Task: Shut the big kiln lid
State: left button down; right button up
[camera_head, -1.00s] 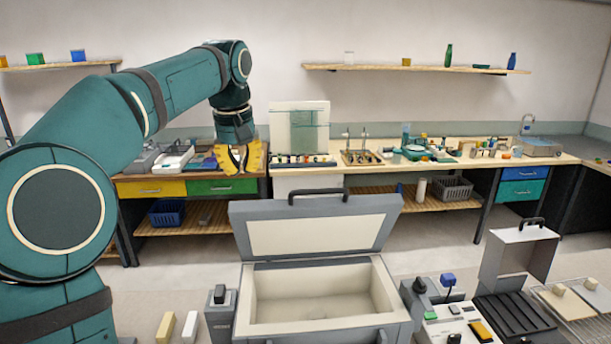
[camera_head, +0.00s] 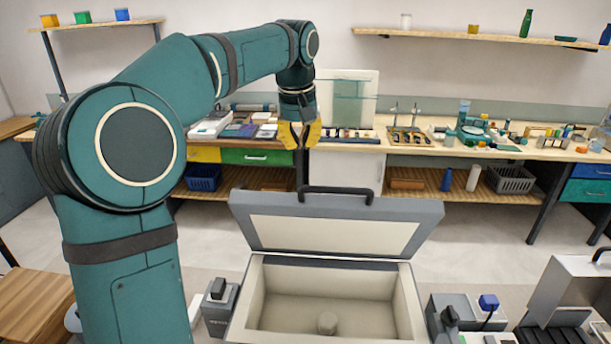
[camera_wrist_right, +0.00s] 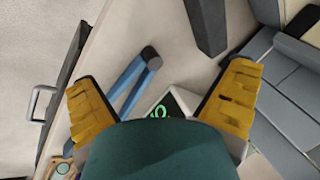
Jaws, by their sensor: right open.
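The big kiln's lid (camera_head: 430,212) stands open at the back of the kiln. It is grey with a cream inner panel, and a dark handle (camera_head: 335,190) is on its top edge. The kiln body (camera_head: 412,305) is grey with an open cream chamber. My left gripper (camera_head: 301,147) has yellow fingers spread apart with nothing between them. In the picture it appears just above and left of the handle, not touching it. My right gripper (camera_wrist_right: 160,98) shows only in the right wrist view, with its yellow fingers wide apart and empty.
A smaller kiln-like box with a raised lid (camera_head: 570,290) stands at the right. A small grey unit (camera_head: 220,306) is beside the kiln's left side. A cluttered workbench (camera_head: 400,148) runs along the back. A blue-handled tool (camera_wrist_right: 132,80) shows in the right wrist view.

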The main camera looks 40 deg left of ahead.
pick_arm(q)
jog(key=f, duration=0.2)
jog(key=d+f, duration=0.1)
jog(key=f, duration=0.4)
jog(key=shift+s+d+b, duration=0.15)
jog(key=shift+s+b, duration=0.15)
jog(key=shift+s, duration=0.1)
jog(key=shift+s+d+f, duration=0.2)
jog(key=shift+s+d, duration=0.15)
jog(key=shift+d, duration=0.05)
